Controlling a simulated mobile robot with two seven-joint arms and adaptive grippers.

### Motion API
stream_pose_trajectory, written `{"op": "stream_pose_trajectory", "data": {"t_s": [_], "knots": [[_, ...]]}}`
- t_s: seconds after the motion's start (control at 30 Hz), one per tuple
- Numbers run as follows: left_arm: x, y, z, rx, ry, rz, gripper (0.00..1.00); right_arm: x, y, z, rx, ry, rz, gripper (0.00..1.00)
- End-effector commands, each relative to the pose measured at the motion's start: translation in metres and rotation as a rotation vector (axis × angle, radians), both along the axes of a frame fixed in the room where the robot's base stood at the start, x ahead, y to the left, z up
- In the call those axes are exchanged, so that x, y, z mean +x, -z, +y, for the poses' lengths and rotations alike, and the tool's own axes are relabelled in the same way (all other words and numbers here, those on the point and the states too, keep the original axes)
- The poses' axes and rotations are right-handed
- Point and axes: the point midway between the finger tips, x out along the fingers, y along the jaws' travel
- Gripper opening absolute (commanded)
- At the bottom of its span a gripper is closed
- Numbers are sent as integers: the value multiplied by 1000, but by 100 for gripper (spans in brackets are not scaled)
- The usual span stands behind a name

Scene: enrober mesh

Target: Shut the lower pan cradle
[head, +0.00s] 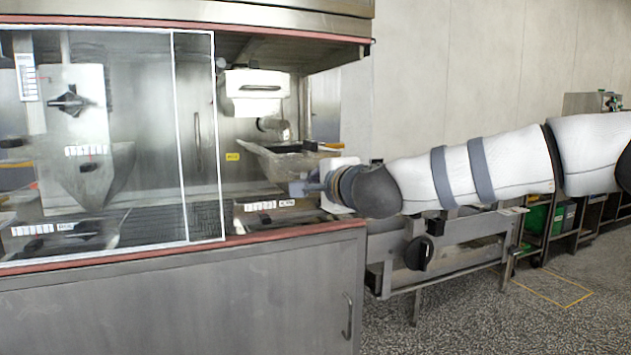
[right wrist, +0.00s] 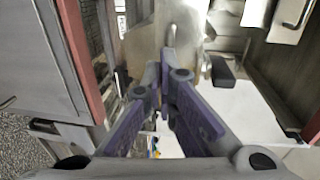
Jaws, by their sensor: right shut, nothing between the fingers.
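A grey metal pan-like tray (head: 285,163) sits tilted inside the open right end of the steel machine. I cannot tell for sure whether it is the lower pan cradle or how far it stands open. My right gripper (head: 298,188) reaches in from the right, just below and in front of this tray. In the right wrist view, the purple fingers of this gripper (right wrist: 167,62) meet at their tips with nothing between them. Pale metal parts (right wrist: 148,45) lie just beyond the tips; contact cannot be told. My left gripper is out of view.
A clear sliding panel with a white frame (head: 218,140) covers the machine's left part. The red-edged sill (head: 290,228) runs below the opening. A steel conveyor frame (head: 470,240) with a black knob stands to the right, under my arm. Green crates (head: 535,218) stand farther right.

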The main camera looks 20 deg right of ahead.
Motion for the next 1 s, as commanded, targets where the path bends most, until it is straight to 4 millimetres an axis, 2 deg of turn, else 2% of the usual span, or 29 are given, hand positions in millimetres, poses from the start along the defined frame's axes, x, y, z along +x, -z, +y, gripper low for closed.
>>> {"op": "stream_pose_trajectory", "data": {"t_s": [0.17, 0.3, 0.43, 1.0], "knots": [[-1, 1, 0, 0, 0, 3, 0, 5, 1, -1, -1, 3, 1, 0], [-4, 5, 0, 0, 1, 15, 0, 29, 4, 0, -4, 5, 5, 0], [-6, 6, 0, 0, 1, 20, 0, 44, 3, 1, -2, 2, 3, 0], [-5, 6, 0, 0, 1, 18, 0, 47, 3, 2, -1, -1, 1, 0]]}}
